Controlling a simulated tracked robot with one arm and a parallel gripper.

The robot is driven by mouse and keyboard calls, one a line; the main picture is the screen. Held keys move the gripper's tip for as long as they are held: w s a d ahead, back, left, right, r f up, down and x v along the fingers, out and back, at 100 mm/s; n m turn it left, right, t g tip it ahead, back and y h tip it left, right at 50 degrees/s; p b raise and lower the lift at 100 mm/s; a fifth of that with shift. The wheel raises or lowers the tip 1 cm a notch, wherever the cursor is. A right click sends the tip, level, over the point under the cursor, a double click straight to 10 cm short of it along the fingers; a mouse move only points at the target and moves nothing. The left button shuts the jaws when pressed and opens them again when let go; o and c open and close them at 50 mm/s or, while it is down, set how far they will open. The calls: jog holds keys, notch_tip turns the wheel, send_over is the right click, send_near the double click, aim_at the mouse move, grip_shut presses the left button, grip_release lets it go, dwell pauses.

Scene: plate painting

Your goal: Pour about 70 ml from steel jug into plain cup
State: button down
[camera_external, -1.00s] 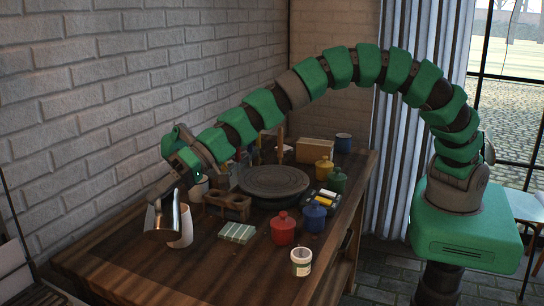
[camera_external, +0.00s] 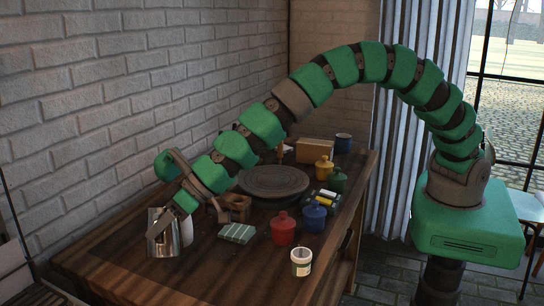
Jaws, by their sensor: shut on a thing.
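The steel jug (camera_external: 163,247) is at the left end of the wooden table, looking close to upright. My gripper (camera_external: 166,222) is shut on it from above and hides part of it. I cannot tell whether the jug's base touches the table. A plain white vessel (camera_external: 187,233), likely the plain cup, stands just right of the jug, partly hidden by the jug and my gripper. Its opening and the liquid levels cannot be seen.
The front of the wooden table (camera_external: 225,275) is clear.

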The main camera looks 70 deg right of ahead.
jog(key=shift+s+a+f+p, duration=0.15)
jog(key=shift+a+p, duration=0.1)
jog(key=shift+p, duration=0.55)
jog(key=f+p, duration=0.1)
jog(key=p, duration=0.2)
jog(key=a+n+h+p, duration=0.1)
jog(key=p, duration=0.3)
jog(key=shift+s+f+t+h, duration=0.2)
jog(key=shift+f+t+h, duration=0.1)
jog(key=shift+f+t, duration=0.1)
jog(key=shift+a+f+p, duration=0.1)
jog(key=shift+f+p, duration=0.05)
jog(key=shift+p, duration=0.6)
jog(key=shift+f+p, duration=0.25)
jog(key=shift+p, duration=0.9)
jog(key=shift+s+a+f+h+p, duration=0.15)
jog(key=shift+h+p, duration=0.15)
jog(key=shift+p, duration=0.45)
jog(key=shift+f+p, duration=0.25)
jog(key=shift+p, duration=0.9)
jog(key=p, duration=0.3)
jog(key=shift+a+f, duration=0.1)
jog(key=shift+f, duration=0.15)
jog(key=shift+f+p, duration=0.1)
jog(key=shift+p, duration=0.7)
